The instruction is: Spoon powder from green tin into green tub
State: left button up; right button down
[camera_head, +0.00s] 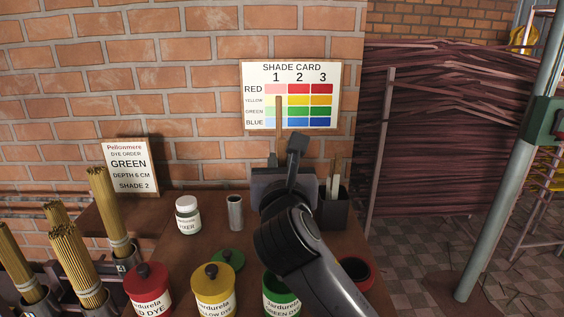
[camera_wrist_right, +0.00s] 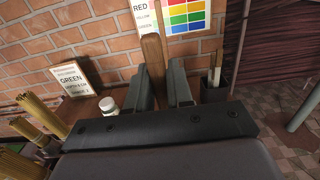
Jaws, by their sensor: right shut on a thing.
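My right gripper (camera_head: 282,154) is raised above the back of the table. It is shut on an upright wooden handle (camera_head: 279,116), which also shows between the fingers in the wrist view (camera_wrist_right: 153,52). The handle's lower end is hidden, so I cannot tell whether it carries powder. The green tin (camera_head: 281,301) stands at the front, partly behind my arm and cut by the frame edge. A green lid with a dark knob (camera_head: 228,259) lies behind it, to its left. I cannot make out a green tub. My left gripper is not in view.
Red (camera_head: 150,290) and yellow (camera_head: 214,291) dye tins stand left of the green one. A white jar (camera_head: 188,214) and metal cup (camera_head: 235,212) stand behind. A dark holder (camera_head: 333,210) and red-rimmed tub (camera_head: 357,272) are right. Stick bundles (camera_head: 75,262) stand left.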

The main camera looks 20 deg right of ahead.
aim_at(283, 140)
jog(key=shift+f+b, duration=1.25)
jog(key=shift+f, duration=3.2)
jog(key=shift+r, duration=0.1)
notch_tip(283, 140, up, 5)
jog(key=p, duration=0.6)
jog(key=shift+p, duration=0.35)
notch_tip(283, 140, up, 3)
jog(key=p, duration=0.2)
jog(key=shift+p, duration=0.3)
jog(key=shift+r, duration=3.55)
jog(key=shift+s+f, duration=0.1)
jog(key=shift+s, duration=0.05)
